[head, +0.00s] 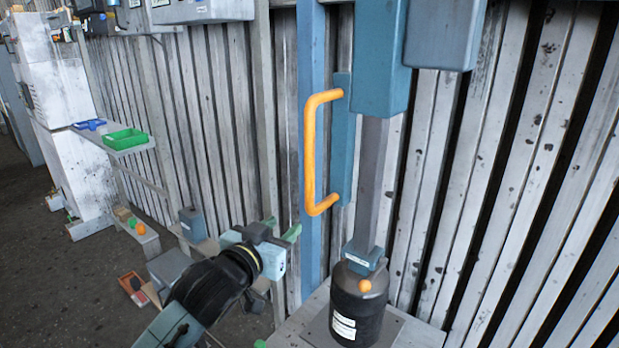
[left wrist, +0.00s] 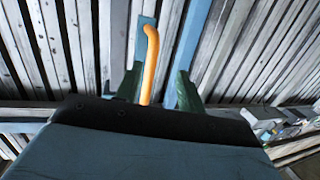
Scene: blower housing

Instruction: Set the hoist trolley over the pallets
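The hoist trolley seems to be the blue box (head: 380,60) high on the ribbed wall; I cannot tell for certain. An orange U-shaped handle (head: 309,150) stands upright on a blue plate beside it. A grey bar (head: 373,190) runs down from the box to a blue block on a black canister (head: 357,310). My left gripper (head: 282,228) is open and empty, below and left of the handle, apart from it. In the left wrist view the handle (left wrist: 152,60) lines up between the green fingertips. My right gripper is out of view. No pallets are recognisable.
A blue upright post (head: 311,60) stands just left of the handle. The canister rests on a grey bench (head: 410,332). A shelf with a green tray (head: 126,139) and a blue tray (head: 90,124) is at the left. Dark floor (head: 40,270) lies open there.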

